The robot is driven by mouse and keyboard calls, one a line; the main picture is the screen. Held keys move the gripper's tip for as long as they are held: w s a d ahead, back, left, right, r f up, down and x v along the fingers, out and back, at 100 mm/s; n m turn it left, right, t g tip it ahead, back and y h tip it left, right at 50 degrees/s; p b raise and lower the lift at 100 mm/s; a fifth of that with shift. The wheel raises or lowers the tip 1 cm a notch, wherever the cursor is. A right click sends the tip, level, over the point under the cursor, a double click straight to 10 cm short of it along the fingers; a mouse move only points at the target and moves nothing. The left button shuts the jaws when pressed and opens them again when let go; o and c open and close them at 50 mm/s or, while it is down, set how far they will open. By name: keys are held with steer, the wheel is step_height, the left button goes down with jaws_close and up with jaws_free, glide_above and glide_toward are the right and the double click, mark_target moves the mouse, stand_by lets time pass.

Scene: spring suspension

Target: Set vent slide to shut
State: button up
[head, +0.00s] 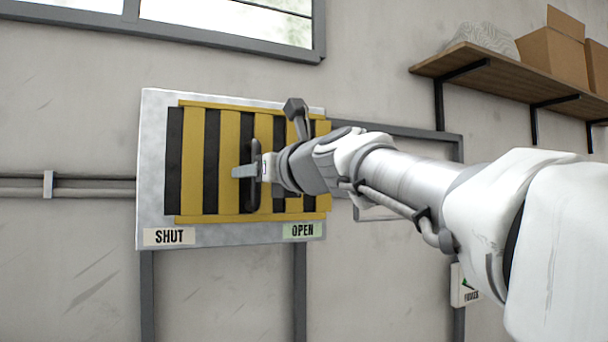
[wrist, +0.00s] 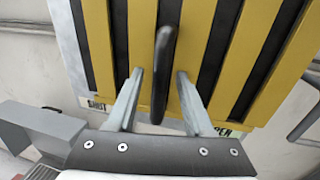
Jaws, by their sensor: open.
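The vent slide is a panel of yellow and black vertical bars (head: 192,160) on a pale metal plate (head: 152,120) on the wall. A SHUT label (head: 169,237) is at lower left and an OPEN label (head: 302,231) at lower right. A black upright handle (head: 253,180) stands right of the panel's middle. My gripper (head: 243,171) is at the handle. In the wrist view the handle (wrist: 163,75) stands between the two open fingers (wrist: 160,85), with gaps on both sides. My arm hides part of the panel's right side.
A dark knobbed lever (head: 296,110) sticks out at the plate's upper right, close above my wrist. A wooden shelf (head: 500,70) with cardboard boxes (head: 553,50) is at upper right. A pipe (head: 90,187) runs along the wall at left. A small box (head: 464,288) is mounted at lower right.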

jaws_close()
stand_by(0.3)
stand_by(1.2)
